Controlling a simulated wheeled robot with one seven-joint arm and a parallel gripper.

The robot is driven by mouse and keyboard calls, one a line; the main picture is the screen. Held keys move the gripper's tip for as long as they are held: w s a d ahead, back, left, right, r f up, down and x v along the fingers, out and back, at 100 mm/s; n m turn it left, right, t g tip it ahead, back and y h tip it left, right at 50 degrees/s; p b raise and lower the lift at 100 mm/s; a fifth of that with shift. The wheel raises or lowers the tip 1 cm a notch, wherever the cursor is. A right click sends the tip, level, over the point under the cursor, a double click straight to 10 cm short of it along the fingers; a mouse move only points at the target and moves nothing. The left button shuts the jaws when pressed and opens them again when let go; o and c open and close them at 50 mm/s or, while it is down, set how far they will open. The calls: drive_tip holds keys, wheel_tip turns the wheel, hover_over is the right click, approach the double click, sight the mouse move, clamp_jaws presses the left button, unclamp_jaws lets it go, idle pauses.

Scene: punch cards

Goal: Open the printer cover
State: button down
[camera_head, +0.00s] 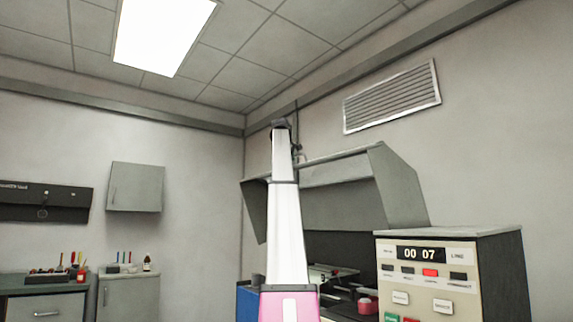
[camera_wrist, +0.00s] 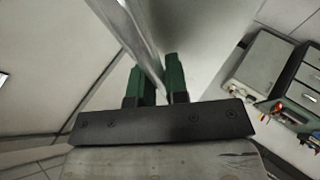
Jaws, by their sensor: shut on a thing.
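The printer cover (camera_head: 400,187) is a grey metal hood in the head view. My gripper (camera_head: 297,152) is at the upper front edge of the cover, mostly hidden behind my arm. In the wrist view, the two green fingers of my gripper (camera_wrist: 159,84) are shut on the thin grey edge of the cover (camera_wrist: 145,38), which runs between them. The printer's inner parts show only partly below the cover.
A control box (camera_head: 430,255) with a display reading 00 07 and several buttons stands at the right. A wall cabinet (camera_head: 135,187) and a bench with tools (camera_head: 60,285) are at the left. A vent (camera_head: 392,97) is on the wall above. Air left of the cover is clear.

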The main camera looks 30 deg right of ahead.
idle(0.3)
drive_tip(key=c, duration=1.1)
unclamp_jaws()
drive_tip(key=shift+c, duration=0.2)
